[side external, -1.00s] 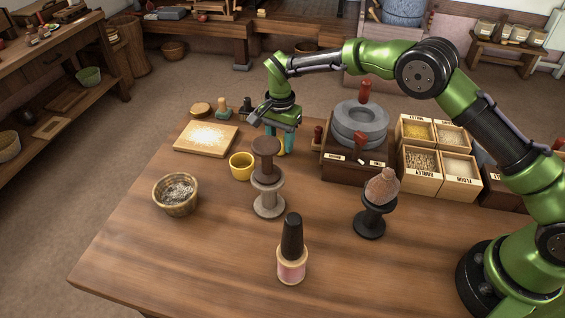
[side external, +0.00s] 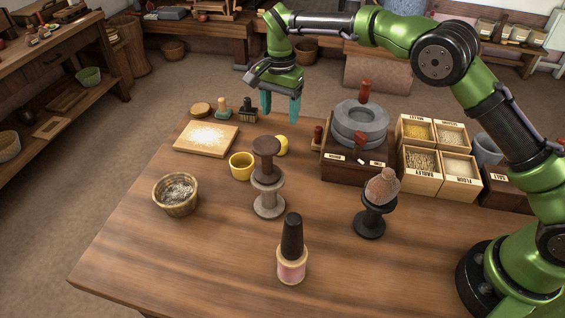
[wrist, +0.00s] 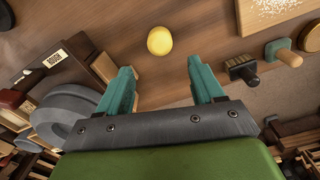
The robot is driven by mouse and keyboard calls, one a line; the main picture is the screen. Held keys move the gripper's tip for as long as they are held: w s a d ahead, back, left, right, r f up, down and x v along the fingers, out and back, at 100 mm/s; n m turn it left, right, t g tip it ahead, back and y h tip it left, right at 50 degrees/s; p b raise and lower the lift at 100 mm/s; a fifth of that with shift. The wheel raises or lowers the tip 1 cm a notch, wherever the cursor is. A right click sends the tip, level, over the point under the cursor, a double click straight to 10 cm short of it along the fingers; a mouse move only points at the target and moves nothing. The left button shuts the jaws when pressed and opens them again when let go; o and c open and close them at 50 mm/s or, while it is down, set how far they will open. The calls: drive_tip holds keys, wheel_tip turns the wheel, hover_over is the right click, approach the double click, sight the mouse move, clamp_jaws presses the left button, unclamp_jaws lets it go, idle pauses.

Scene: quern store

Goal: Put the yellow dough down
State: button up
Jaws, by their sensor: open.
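The yellow dough (side external: 281,146) is a small round ball resting on the wooden table (side external: 200,253), partly hidden behind a dark brown spool in the side view. It also shows whole in the wrist view (wrist: 159,41), apart from my fingers. My gripper (side external: 281,112) is above and behind the dough in the side view, with its teal fingers pointing down. In the wrist view my gripper (wrist: 165,80) has its two fingers spread wide with nothing between them.
A yellow cup (side external: 240,167) stands left of the dough. The stacked spools (side external: 268,190) stand in front. A stone quern (side external: 360,125) is to the right, beside grain boxes (side external: 440,158). A floured board (side external: 206,138) lies at the left. The table's front left is clear.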

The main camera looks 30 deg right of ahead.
drive_tip(key=s+d+r+n+t+y, duration=0.1)
drive_tip(key=s+d+r+n+t, duration=0.1)
drive_tip(key=s+d+r, duration=0.35)
drive_tip(key=s+d+r+n+t+y, duration=0.1)
drive_tip(key=s+d+r+n, duration=0.15)
drive_tip(key=s+r, duration=0.65)
drive_tip(key=s+d+n+t, duration=0.1)
drive_tip(key=s+d+t, duration=0.1)
drive_tip(key=s, duration=0.6)
drive_tip(key=s+d+f+n+t, duration=0.1)
drive_tip(key=s+d+n+t, duration=0.1)
drive_tip(key=s, duration=0.6)
drive_tip(key=shift+s+d, duration=0.25)
drive_tip(key=shift+s, duration=0.15)
drive_tip(key=shift+n, duration=0.25)
